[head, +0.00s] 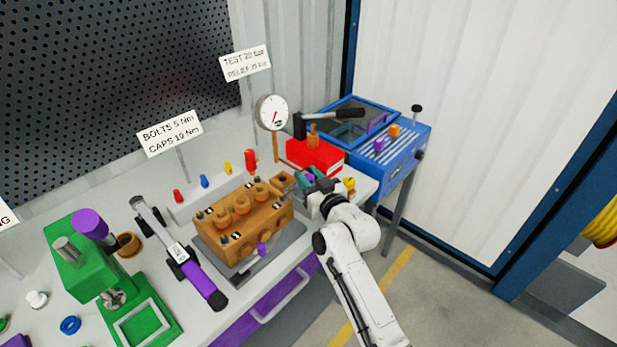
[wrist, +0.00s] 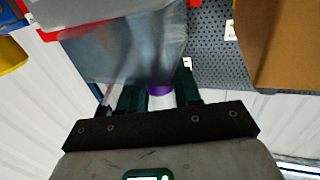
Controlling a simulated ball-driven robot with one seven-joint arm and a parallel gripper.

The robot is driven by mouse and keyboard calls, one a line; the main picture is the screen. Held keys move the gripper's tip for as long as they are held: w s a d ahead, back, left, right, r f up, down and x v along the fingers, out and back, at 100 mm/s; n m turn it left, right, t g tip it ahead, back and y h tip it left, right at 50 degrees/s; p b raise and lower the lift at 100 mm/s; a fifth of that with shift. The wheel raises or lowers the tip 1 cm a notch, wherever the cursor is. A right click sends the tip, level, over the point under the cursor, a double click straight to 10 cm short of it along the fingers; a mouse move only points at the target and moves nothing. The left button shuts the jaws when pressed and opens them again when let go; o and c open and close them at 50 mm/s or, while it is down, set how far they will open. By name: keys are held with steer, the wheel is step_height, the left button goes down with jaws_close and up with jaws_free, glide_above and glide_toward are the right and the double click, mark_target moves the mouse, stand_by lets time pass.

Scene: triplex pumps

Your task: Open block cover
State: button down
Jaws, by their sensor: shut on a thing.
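The orange-brown pump block (head: 240,222) sits on a grey plate on the bench, with round ports on top. My gripper (head: 306,178) is at the block's right end. In the wrist view my gripper (wrist: 160,92) is shut on a small purple piece (wrist: 160,89), mostly hidden between the dark green fingers. A translucent grey panel (wrist: 125,50) lies just beyond the fingers, seemingly tied to the purple piece; I cannot tell how it is joined. The brown block side (wrist: 284,45) shows at the upper right. No block cover is clearly distinguishable in the head view.
A red box (head: 316,155) with a black-handled lever stands behind my gripper. A blue cabinet (head: 398,150) with a clear lid is at the right. A gauge (head: 272,112) rises behind the block. A torque wrench (head: 185,262) and green press (head: 85,265) are left.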

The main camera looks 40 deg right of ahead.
steer(key=shift+r, duration=0.1)
steer(key=shift+d+r+m+p, duration=0.4)
steer(key=shift+d+m+p, duration=0.05)
steer(key=shift+m+p, duration=0.15)
steer(key=shift+d+r+m+g+y+p, duration=0.15)
steer(key=shift+d+r+m+g+p, duration=0.15)
steer(key=shift+d+m, duration=0.2)
steer(key=shift+d+r+m+g+y+p, duration=0.15)
steer(key=shift+d+m+g+p, duration=0.2)
steer(key=shift+m, duration=0.25)
steer(key=shift+d+r+m+g+y+p, duration=0.2)
steer(key=shift+d+m+g+y+p, duration=0.15)
steer(key=shift+d+m, duration=0.75)
steer(key=shift+w+d+f+m+g+y, duration=0.15)
steer(key=shift+d+f+m+y, duration=0.5)
steer(key=shift+d+m, duration=0.75)
steer(key=shift+d+f+m+g+y, duration=0.2)
steer(key=shift+d+f+m+y, duration=0.5)
steer(key=shift+d+m, duration=0.7)
steer(key=shift+w+d+f+m+g+y, duration=0.15)
steer(key=shift+d+f+m+y, duration=0.3)
steer(key=shift+d+m+y, duration=0.9)
steer(key=shift+s+a+m+h, duration=0.1)
steer(key=shift+a+m+h, duration=0.25)
steer(key=shift+h, duration=0.1)
